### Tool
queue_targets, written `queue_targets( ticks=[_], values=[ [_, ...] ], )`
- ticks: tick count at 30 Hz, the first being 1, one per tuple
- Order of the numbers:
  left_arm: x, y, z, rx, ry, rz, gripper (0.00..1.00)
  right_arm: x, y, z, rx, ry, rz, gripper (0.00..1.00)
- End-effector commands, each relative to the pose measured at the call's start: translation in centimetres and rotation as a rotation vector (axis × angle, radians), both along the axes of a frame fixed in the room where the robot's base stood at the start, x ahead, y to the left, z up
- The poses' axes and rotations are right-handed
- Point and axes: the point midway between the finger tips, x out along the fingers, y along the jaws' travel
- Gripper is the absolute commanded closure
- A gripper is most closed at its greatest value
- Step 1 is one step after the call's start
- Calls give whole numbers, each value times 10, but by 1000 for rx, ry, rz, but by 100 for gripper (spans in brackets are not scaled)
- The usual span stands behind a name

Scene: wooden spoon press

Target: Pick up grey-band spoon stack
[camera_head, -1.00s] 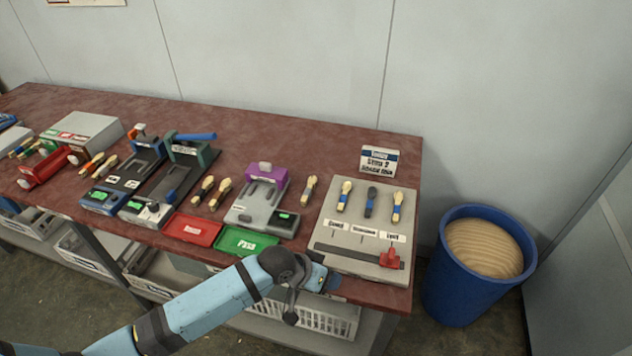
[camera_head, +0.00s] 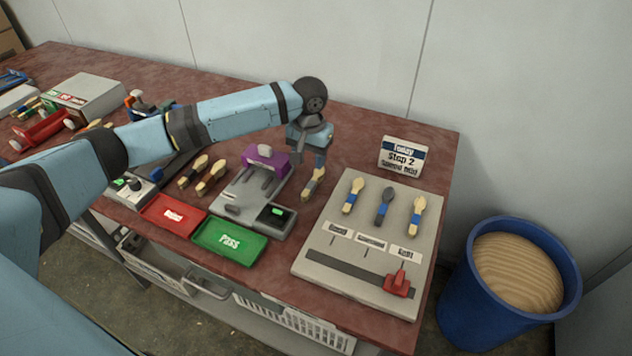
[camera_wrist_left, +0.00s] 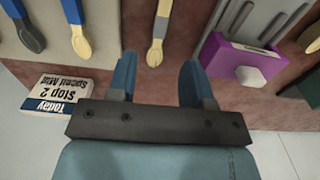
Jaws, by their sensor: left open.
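The grey-band spoon stack (camera_head: 313,184) lies on the table between the purple-topped fixture and the grey spoon board. It is pale wood with a grey band. In the left wrist view the stack (camera_wrist_left: 156,48) points toward my fingers, centred between them, its near end just beyond the fingertips. My left gripper (camera_head: 319,158) is open and empty, pointing down over the far end of the stack. Its two blue fingers (camera_wrist_left: 157,72) stand apart in the left wrist view. I cannot tell exactly how high they are. My right gripper is not in view.
The grey spoon board (camera_head: 330,230) with several spoons and a red slider (camera_head: 398,284) is to the right. The purple-topped fixture (camera_head: 265,160) is close on the left. Red (camera_head: 174,214) and green (camera_head: 229,242) trays lie in front.

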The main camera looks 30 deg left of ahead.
Motion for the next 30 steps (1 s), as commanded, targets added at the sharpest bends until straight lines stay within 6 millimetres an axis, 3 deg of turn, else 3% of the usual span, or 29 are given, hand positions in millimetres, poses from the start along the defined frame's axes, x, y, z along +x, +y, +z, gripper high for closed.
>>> queue_targets(
  ticks=[6, 14, 21, 30],
  values=[
    [0, 0, -40, -1, 0, -1, 54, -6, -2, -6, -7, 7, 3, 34],
    [1, 0, -61, -1, -2, -2, 54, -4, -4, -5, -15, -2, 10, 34],
    [3, 3, -96, -1, -2, -1, 54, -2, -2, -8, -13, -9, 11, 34],
    [2, 2, -104, -1, -3, -3, 54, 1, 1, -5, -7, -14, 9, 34]
  ],
)
